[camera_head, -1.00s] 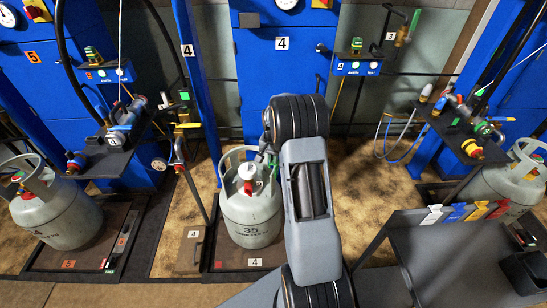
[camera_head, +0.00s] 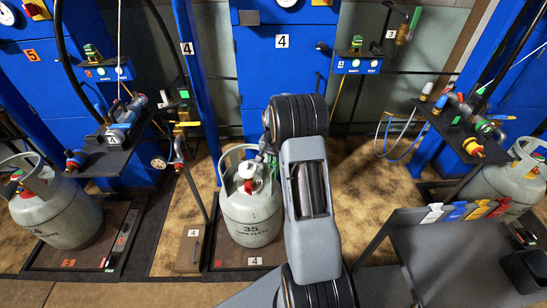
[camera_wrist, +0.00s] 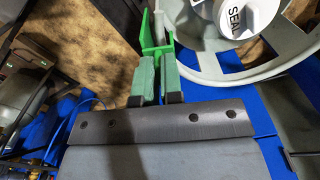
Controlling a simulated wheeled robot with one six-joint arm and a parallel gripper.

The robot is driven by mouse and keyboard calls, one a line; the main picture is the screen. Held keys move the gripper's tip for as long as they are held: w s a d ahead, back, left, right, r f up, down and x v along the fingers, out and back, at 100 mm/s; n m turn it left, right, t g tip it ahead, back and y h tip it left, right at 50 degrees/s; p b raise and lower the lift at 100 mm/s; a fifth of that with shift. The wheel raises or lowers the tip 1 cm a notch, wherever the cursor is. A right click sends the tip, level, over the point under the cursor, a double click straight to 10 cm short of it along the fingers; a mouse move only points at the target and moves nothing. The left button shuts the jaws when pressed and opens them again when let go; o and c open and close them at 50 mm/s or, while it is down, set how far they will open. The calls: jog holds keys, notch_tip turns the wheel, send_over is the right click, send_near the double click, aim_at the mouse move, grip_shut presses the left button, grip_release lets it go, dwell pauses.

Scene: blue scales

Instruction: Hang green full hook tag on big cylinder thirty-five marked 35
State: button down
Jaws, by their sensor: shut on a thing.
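The big cylinder marked 35 (camera_head: 252,212) is grey and stands upright at station 4, with a handle ring around its valve. In the wrist view its pale collar (camera_wrist: 190,55) is at the upper right, around a white cap reading SEAL (camera_wrist: 238,18). My gripper (camera_wrist: 158,80) is shut on the green tag (camera_wrist: 154,32), which sticks out beyond the fingertips just left of the collar. A pale bar shows within the tag's opening; I cannot tell whether the tag is hooked on the collar. In the head view my arm largely hides the gripper and tag.
Other grey cylinders stand at the left (camera_head: 60,218) and right (camera_head: 500,185). A shelf with valves (camera_head: 115,160) juts out left of cylinder 35.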

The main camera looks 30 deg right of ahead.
jog(key=shift+s+f+b, duration=0.15)
jog(key=shift+f+b, duration=0.4)
jog(key=shift+f, duration=0.45)
jog(key=shift+f+b, duration=0.3)
jog(key=shift+f, duration=0.25)
jog(key=c, duration=1.2)
grip_release()
jog(key=shift+r, duration=0.2)
jog(key=shift+r+p, duration=2.75)
jog(key=shift+r, duration=0.85)
